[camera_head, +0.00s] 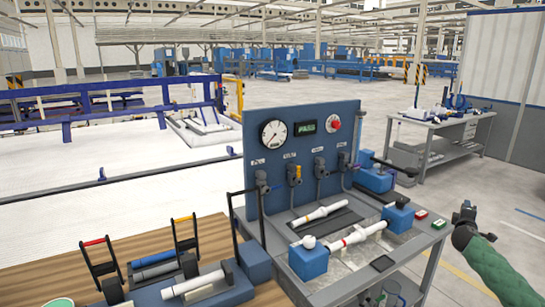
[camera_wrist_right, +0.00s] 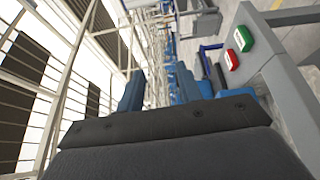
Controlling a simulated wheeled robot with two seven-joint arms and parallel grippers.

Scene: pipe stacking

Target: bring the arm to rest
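My right gripper (camera_head: 467,207) is raised at the right side of the head view, at the end of my green-sleeved forearm. It is beside the test bench's right edge, over the floor, and touches nothing that I can see. In the right wrist view its two blue-grey fingers (camera_wrist_right: 159,88) stand apart with only background between them, so it is open and empty. My left gripper is not in view.
The test bench (camera_head: 433,236) carries a gauge panel (camera_head: 275,117) reading PASS, white pipes (camera_head: 358,236) and blue blocks (camera_head: 308,259). Red and green buttons (camera_head: 438,224) are on its right edge. A wooden table (camera_head: 60,272) is front left.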

